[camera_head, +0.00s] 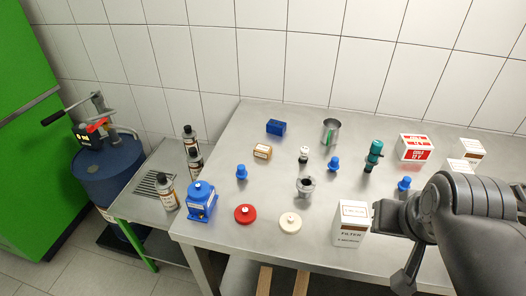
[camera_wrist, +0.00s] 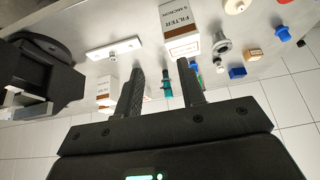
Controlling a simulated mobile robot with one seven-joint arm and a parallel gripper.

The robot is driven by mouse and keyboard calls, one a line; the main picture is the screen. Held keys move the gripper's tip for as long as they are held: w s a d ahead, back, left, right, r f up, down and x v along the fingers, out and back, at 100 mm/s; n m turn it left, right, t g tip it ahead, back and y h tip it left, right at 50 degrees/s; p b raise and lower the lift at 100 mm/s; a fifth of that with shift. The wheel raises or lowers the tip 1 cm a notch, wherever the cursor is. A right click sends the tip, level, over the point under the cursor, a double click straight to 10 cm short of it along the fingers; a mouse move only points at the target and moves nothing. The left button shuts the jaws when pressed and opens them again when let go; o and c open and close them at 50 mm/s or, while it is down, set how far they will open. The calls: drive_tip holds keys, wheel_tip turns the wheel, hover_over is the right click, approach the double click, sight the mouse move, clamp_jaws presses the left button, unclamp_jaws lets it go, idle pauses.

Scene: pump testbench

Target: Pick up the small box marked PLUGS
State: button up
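A small tan-and-white box (camera_head: 262,152) stands on the steel bench, left of centre towards the back. Its lettering is too small to read, but its size fits the box marked PLUGS. It also seems to show in the wrist view as a small orange-tan box (camera_wrist: 254,55), right of the fingers and beside a blue box (camera_wrist: 237,72). My gripper (camera_wrist: 160,70) is open, with nothing held between its fingers. In the head view it is at the right front of the bench, beside the white FILTER box, well apart from the tan box.
The FILTER box (camera_head: 350,222) stands at the front edge. A blue block (camera_head: 276,127) is behind the tan box; a metal cup (camera_head: 330,131), blue fittings (camera_head: 333,164), a teal-and-black part (camera_head: 373,156) and a red-and-white box (camera_head: 415,147) lie around. Bare steel surrounds the tan box.

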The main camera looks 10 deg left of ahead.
drive_tip(key=o, duration=0.9)
